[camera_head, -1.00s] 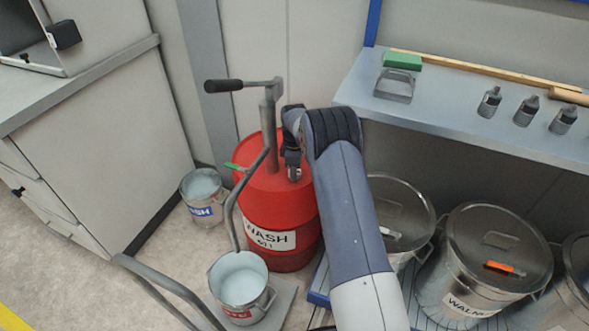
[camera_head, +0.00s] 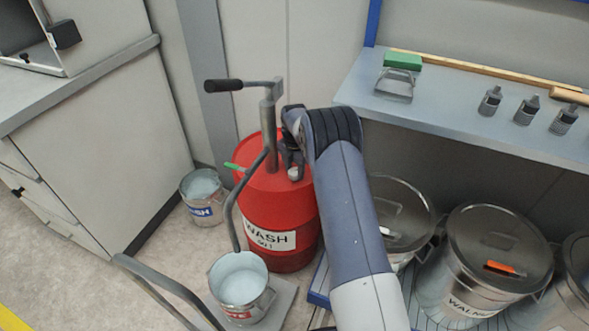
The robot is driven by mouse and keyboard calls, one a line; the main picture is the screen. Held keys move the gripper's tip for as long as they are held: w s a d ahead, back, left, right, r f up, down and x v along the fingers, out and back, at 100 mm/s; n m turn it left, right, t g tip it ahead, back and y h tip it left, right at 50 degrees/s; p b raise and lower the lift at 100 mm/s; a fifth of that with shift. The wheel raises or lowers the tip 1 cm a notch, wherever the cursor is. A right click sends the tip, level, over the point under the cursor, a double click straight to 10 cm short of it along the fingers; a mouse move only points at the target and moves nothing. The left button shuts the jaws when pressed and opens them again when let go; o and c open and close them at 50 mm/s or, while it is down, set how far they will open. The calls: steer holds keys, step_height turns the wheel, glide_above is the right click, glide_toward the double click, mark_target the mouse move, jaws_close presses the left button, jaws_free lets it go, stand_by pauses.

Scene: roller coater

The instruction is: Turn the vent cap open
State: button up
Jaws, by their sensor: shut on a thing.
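A red drum (camera_head: 277,215) with a white WASH label stands in the middle of the view. A hand pump (camera_head: 268,125) with a black-handled crank rises from its lid. The small vent cap (camera_head: 294,173) is pale and sits on the right part of the drum lid. My gripper (camera_head: 293,166) points down at the cap and is shut on it. My wrist hides part of the jaws and the far side of the lid.
The pump's spout ends over a bucket (camera_head: 241,283) in front of the drum. Another bucket (camera_head: 203,197) stands left of the drum. A shelf (camera_head: 440,118) and lidded metal buckets (camera_head: 500,250) lie to the right. A grey rail (camera_head: 160,285) is at the front left.

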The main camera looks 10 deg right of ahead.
mark_target(295, 171)
steer(key=n, duration=0.6)
steer(key=shift+n, duration=0.4)
stand_by(0.3)
steer(key=o, duration=1)
steer(key=shift+r, duration=0.1)
step_height(295, 171, up, 11)
steer(key=shift+f+p, duration=0.15)
steer(key=shift+p, duration=0.4)
step_height(295, 171, down, 11)
steer(key=shift+r+b, duration=0.1)
steer(key=shift+b, duration=0.5)
